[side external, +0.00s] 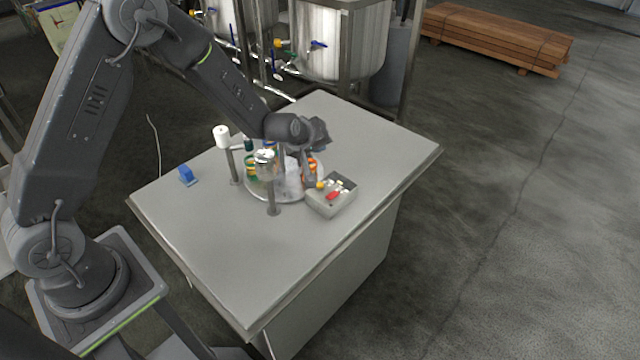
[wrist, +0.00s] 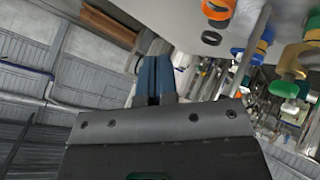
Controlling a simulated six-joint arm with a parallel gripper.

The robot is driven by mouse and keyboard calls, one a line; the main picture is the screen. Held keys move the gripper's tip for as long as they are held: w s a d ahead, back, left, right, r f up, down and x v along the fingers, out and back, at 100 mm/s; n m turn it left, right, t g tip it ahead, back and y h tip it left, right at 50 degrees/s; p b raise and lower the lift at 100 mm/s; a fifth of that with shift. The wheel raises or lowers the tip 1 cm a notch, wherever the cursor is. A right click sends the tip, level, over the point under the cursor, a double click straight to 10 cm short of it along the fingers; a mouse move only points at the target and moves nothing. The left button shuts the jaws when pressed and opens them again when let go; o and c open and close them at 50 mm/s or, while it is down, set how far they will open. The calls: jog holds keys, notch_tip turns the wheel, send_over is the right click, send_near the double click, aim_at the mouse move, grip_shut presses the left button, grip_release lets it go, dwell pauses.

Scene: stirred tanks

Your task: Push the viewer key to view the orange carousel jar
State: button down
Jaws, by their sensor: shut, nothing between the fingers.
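In the side external view a grey key box (side external: 331,204) stands on the table, with a yellow knob (side external: 320,185), a red key (side external: 333,195) and small pale keys on top. I cannot tell which is the viewer key. My gripper (side external: 308,181) is shut and empty, pointing down at the box's left edge, close to the yellow knob; contact is unclear. The round carousel (side external: 259,194) is behind and left of the box. An orange-banded jar (side external: 312,166) on it is partly hidden by my gripper. In the wrist view the closed fingers (wrist: 155,78) show, and an orange ring (wrist: 218,9) lies at the top.
A post with a glassy head (side external: 265,158) stands before the carousel, and a post with a white cylinder (side external: 222,137) at its left. A small blue object (side external: 187,175) lies at the table's left. The table's front (side external: 245,260) and right are clear.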

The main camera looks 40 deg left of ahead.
aim_at(320, 185)
jog(key=shift+w+a+f, duration=0.15)
jog(key=shift+f, duration=0.35)
jog(key=shift+f, duration=4.4)
jog(key=shift+f, duration=0.1)
jog(key=shift+f, duration=0.3)
jog(key=shift+f, duration=0.7)
jog(key=shift+s+r, duration=0.1)
jog(key=shift+s, duration=0.3)
jog(key=shift+r, duration=0.15)
jog(key=shift+w+r, duration=0.15)
jog(key=shift+r, duration=2.35)
